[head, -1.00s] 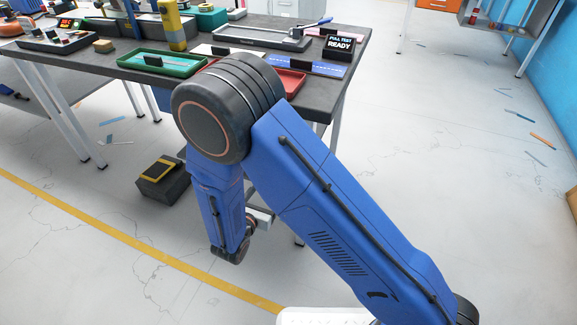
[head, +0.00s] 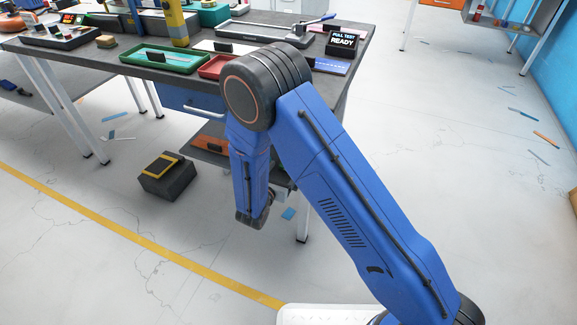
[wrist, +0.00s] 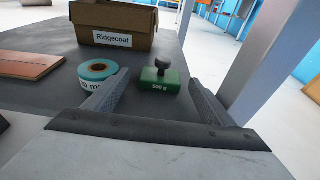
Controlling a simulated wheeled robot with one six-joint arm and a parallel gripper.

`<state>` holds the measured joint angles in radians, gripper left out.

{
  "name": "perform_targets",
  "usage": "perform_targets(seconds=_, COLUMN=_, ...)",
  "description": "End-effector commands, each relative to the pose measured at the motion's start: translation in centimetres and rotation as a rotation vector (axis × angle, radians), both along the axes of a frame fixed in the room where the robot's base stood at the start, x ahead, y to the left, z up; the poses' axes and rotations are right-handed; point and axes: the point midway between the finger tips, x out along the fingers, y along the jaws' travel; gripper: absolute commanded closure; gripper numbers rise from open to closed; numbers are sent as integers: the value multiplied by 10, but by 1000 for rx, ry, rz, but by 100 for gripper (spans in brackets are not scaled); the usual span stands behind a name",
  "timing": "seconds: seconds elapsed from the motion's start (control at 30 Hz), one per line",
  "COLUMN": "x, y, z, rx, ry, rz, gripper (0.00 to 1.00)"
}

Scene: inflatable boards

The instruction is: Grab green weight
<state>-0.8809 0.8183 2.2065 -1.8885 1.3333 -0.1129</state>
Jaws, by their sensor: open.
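The green weight (wrist: 160,82), marked 500 g with a dark knob on top, stands upright on a dark grey shelf (wrist: 45,88) in the wrist view. My gripper (wrist: 162,88) is open, with one finger at the left and one at the right in the wrist view. The weight shows between the fingers, beyond them, and neither finger visibly touches it. The head view shows my arm in front of the bench; the weight is not visible there.
A teal tape roll (wrist: 97,72) lies left of the weight, near the left finger. A cardboard box (wrist: 117,22) labelled Ridgecoat stands behind. A pale table leg (wrist: 262,62) rises close on the right. The workbench top (head: 100,66) is above the shelf.

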Motion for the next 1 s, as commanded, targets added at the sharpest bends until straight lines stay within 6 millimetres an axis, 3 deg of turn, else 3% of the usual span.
perform_targets(seconds=0.4, x=43, y=-18, z=-9, rx=0, ry=1, rz=-2, gripper=23)
perform_targets(seconds=0.63, x=45, y=-18, z=-10, rx=0, ry=1, rz=-1, gripper=23)
perform_targets(seconds=0.67, x=45, y=-18, z=-10, rx=0, ry=1, rz=0, gripper=26)
perform_targets(seconds=0.9, x=45, y=-18, z=-10, rx=0, ry=1, rz=-1, gripper=83)
perform_targets(seconds=1.0, x=45, y=-18, z=-9, rx=-1, ry=-1, rz=-1, gripper=84)
